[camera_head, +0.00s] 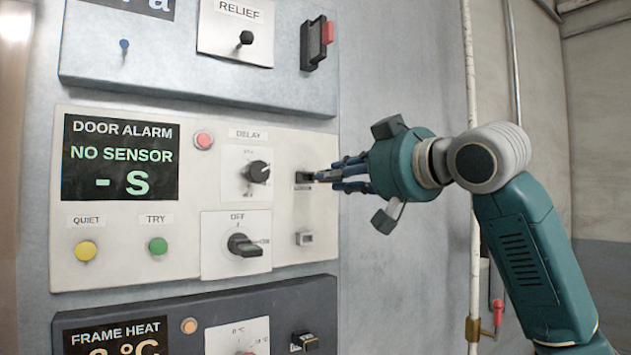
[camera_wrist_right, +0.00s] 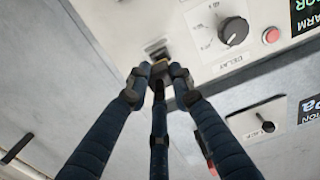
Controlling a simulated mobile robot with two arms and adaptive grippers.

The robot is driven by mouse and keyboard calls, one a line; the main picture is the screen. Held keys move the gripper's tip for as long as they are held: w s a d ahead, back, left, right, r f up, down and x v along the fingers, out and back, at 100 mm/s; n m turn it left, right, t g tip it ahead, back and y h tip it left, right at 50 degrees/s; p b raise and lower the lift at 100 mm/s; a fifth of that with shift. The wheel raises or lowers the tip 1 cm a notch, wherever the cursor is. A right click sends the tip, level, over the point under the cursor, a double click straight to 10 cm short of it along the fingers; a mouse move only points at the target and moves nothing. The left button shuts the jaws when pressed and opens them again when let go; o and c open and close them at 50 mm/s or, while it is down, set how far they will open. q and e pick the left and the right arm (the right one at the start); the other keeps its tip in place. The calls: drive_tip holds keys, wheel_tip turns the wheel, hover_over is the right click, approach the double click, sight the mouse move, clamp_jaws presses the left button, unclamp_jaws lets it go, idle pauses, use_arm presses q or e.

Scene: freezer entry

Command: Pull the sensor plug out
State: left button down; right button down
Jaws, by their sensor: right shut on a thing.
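The door alarm panel (camera_head: 120,260) is white, and its screen (camera_head: 120,158) reads "NO SENSOR - S". A dark sensor socket (camera_head: 304,178) is at the panel's right side, right of the delay knob. It also shows in the wrist view (camera_wrist_right: 155,46). My right gripper (camera_head: 324,176) comes in from the right, its fingertips just in front of the socket. In the wrist view the right gripper (camera_wrist_right: 158,72) is shut on the small sensor plug (camera_wrist_right: 160,67). Fingers cover most of the plug, and I cannot tell whether its tip still touches the socket. My left gripper is not in view.
A delay knob (camera_head: 257,172), an off switch (camera_head: 243,245) and a small grey port (camera_head: 304,238) are near the socket. A relief panel (camera_head: 150,80) sits above, a frame heat panel (camera_head: 180,300) below. A pipe (camera_head: 474,130) runs vertically behind my right arm.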

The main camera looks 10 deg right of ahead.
drive_tip(key=shift+b+v, duration=0.35)
drive_tip(key=shift+v, duration=0.85)
